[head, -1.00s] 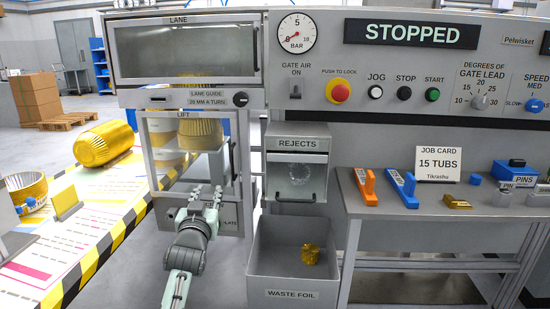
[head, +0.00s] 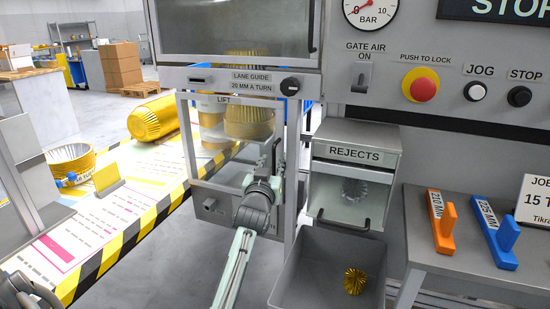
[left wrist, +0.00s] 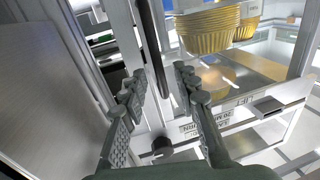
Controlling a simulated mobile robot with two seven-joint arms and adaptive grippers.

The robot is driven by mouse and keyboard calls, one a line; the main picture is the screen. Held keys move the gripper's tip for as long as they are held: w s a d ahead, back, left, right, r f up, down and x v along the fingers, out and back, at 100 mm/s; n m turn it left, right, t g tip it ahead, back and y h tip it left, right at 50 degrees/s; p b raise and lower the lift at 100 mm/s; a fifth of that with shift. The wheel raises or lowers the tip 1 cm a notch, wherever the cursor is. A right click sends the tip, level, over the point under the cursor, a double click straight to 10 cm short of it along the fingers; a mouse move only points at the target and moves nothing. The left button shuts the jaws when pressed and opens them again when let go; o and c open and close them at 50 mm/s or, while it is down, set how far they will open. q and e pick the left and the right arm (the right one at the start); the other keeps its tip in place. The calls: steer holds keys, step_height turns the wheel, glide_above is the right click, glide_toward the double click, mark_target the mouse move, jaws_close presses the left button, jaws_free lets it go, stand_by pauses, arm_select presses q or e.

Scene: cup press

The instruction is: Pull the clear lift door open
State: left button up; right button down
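The clear lift door (head: 222,172) is under the LIFT label in the head view and looks shut. Gold foil tubs (head: 249,123) show behind it. Its dark upright bar handle (head: 276,152) is at the door's right side. My left gripper (head: 272,180) is at the handle's lower part and hides some of it. In the left wrist view, the fingers of my left gripper (left wrist: 160,82) are apart, with the dark handle (left wrist: 153,45) running between them. I cannot tell whether either finger touches it. My right gripper is not in view.
The rejects box (head: 352,180) and the waste foil bin (head: 320,268) stand close to the right of the lift. The lane guide knob (head: 290,86) sits just above the lift.

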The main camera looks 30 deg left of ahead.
arm_select(q)
steer(key=shift+x, duration=1.5)
jaws_close()
